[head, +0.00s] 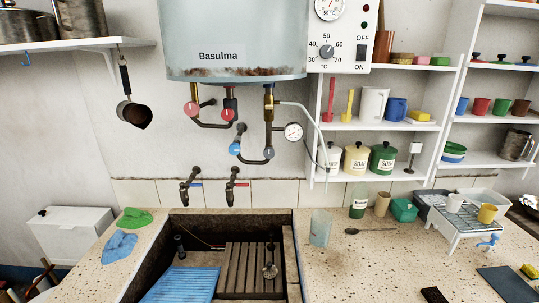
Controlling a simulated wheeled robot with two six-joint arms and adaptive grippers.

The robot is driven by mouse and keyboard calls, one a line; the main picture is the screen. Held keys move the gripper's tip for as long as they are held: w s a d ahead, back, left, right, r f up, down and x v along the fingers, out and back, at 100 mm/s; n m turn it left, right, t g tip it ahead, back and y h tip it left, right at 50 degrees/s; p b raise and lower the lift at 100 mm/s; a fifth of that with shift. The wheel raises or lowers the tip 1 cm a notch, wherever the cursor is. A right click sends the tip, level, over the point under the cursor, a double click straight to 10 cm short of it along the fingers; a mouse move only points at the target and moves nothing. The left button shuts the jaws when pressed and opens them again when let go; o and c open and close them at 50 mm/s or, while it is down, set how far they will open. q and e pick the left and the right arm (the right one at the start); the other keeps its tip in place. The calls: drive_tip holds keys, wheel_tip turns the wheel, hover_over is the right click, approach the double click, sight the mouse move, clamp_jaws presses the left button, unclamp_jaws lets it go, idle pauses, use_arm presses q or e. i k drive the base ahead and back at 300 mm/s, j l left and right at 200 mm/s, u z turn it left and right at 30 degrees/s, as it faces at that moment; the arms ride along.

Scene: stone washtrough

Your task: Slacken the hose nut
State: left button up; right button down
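Neither of my grippers is in the head view. Under the tank labelled Basulma (219,56), a brass fitting (268,102) sits on a dark vertical pipe. A pale thin hose (305,108) leaves beside this fitting and curves right and down toward the shelf with the canisters. The hose nut is too small to make out for certain; it may be at this brass fitting. A round pressure gauge (293,131) hangs just below the hose. Two red valve knobs (191,109) and a blue one (235,149) are on the pipes to the left.
A stone trough (158,235) holds a blue ribbed board (183,284) and a wooden slatted rack (241,268). Two taps (189,186) stick out above it. The right counter (350,270) carries a glass (320,229), a spoon and a white stand (459,224); its front middle is mostly free.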

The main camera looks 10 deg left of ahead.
sight(268, 153)
drive_tip(key=i+j, duration=0.15)
drive_tip(key=j, duration=0.25)
drive_tip(key=i+j+u, duration=0.1)
drive_tip(key=j, duration=0.3)
drive_tip(key=i+j, duration=0.15)
drive_tip(key=j, duration=0.25)
drive_tip(key=j+u, duration=0.05)
